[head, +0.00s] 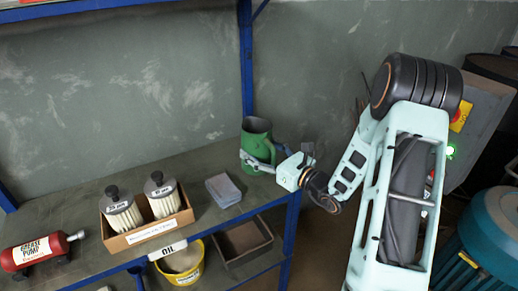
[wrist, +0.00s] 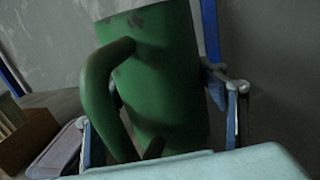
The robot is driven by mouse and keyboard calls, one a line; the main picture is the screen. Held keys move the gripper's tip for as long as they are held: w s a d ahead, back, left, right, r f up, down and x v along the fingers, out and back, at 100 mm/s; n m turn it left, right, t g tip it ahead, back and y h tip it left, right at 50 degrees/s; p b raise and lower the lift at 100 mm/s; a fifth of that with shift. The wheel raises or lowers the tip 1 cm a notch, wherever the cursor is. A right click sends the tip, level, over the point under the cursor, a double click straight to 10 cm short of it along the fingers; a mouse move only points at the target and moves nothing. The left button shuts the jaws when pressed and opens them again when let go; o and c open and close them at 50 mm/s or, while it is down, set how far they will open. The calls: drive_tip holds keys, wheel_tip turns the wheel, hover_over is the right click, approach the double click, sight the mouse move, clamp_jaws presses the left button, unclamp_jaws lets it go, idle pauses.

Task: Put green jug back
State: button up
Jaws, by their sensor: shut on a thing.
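The green jug (head: 256,140) is upright at the right end of the upper shelf, near the blue rear post. In the wrist view the jug (wrist: 170,85) fills the middle, with its curved handle toward the camera on the left. My gripper (head: 260,163) reaches in from the right at the jug's lower body. In the wrist view its fingers stand on either side of the jug, and it is shut on the jug. I cannot tell whether the jug's base touches the shelf.
The upper shelf (head: 215,160) holds a grey-blue stack (head: 223,190), a cardboard box (head: 150,230) with two filters and a red grease pump (head: 40,251). A yellow bucket (head: 183,268) and a brown tray (head: 243,241) sit lower. Blue posts (head: 246,60) bound the shelf.

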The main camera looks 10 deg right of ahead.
drive_tip(key=shift+f+b, duration=0.45)
drive_tip(key=shift+f, duration=0.05)
drive_tip(key=o, duration=1.7)
drive_tip(key=shift+c, duration=0.2)
drive_tip(key=shift+o, duration=0.5)
drive_tip(key=shift+f, duration=0.1)
